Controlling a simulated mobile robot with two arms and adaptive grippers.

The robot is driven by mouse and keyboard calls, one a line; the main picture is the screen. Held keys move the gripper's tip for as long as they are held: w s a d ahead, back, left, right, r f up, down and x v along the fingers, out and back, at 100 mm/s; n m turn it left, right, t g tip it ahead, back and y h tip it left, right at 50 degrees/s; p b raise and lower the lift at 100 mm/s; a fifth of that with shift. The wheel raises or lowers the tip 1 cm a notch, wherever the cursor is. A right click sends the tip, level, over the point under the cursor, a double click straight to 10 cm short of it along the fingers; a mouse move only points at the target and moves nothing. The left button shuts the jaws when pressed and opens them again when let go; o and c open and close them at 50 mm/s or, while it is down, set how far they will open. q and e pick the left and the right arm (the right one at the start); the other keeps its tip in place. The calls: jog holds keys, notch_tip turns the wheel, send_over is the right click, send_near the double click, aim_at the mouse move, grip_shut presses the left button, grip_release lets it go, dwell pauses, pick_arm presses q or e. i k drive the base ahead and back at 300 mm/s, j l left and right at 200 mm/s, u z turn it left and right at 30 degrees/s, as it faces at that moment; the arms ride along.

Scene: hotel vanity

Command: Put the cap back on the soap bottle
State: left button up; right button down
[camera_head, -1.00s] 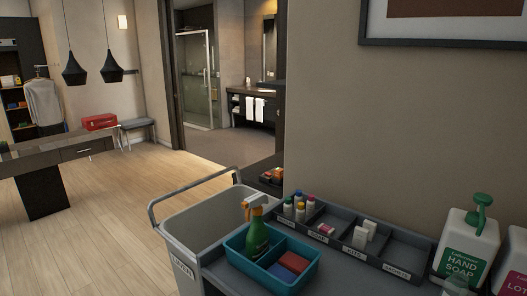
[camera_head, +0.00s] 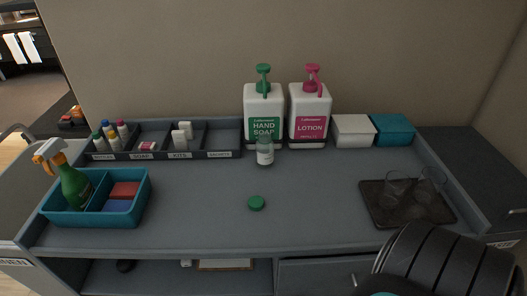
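A small clear bottle with a white label (camera_head: 265,155) stands upright on the grey cart top, in front of the large hand soap dispenser (camera_head: 263,108). Its top is too small to make out clearly. A green round cap (camera_head: 256,203) lies on the cart top nearer to me, apart from the bottle and slightly left of it. Neither of my grippers shows; only a dark ribbed part of my arm is at the bottom right.
A lotion dispenser (camera_head: 309,112) stands right of the soap dispenser. A divided tray (camera_head: 225,155) is at the back left, a teal caddy (camera_head: 95,217) with a spray bottle at the left. A dark tray (camera_head: 380,211) with glasses is at the right. The surface around the cap is clear.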

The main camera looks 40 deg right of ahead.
aim_at(265, 148)
jog(key=z, duration=1.35)
